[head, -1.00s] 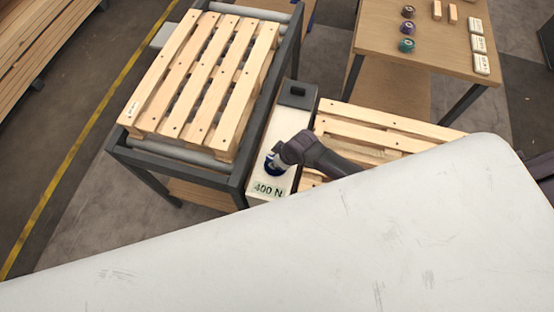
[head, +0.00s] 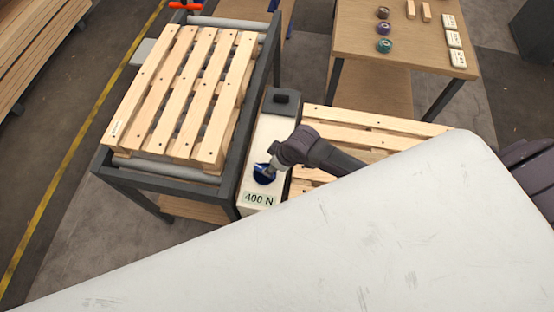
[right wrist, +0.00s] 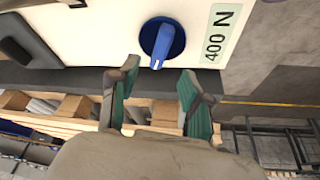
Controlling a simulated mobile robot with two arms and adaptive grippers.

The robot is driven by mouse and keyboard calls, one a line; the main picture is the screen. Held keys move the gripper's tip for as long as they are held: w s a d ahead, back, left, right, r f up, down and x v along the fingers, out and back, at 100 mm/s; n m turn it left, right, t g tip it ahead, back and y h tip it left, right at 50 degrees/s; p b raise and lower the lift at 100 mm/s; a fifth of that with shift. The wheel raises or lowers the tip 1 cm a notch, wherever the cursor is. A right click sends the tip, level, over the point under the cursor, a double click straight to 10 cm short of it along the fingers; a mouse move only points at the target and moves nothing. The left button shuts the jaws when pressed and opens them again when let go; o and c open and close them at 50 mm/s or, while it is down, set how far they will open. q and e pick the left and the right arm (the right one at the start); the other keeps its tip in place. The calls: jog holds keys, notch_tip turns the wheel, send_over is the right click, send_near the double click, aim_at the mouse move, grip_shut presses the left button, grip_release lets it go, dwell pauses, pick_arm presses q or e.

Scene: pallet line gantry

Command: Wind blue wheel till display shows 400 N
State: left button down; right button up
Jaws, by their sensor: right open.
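The blue wheel (head: 262,174) sits on the pale top of a narrow control box (head: 262,140). In the right wrist view the wheel (right wrist: 162,40) is a round blue dial with a raised grip bar. The display (head: 259,198) beside it reads 400 N; it also shows in the right wrist view (right wrist: 222,34). My right gripper (right wrist: 155,82) is open and empty, with its two fingertips apart just short of the wheel's grip bar. In the head view my right arm covers part of the wheel's edge. My left gripper is not in view.
A wooden pallet (head: 185,90) lies on a dark roller frame (head: 232,180) left of the box. Another pallet (head: 370,128) is to its right. A table (head: 400,45) at the back holds coloured knobs, wooden blocks and labelled cards. A large white surface fills the foreground.

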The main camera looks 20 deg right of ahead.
jog(key=v, duration=0.4)
jog(key=shift+f, duration=0.1)
dwell(0.5)
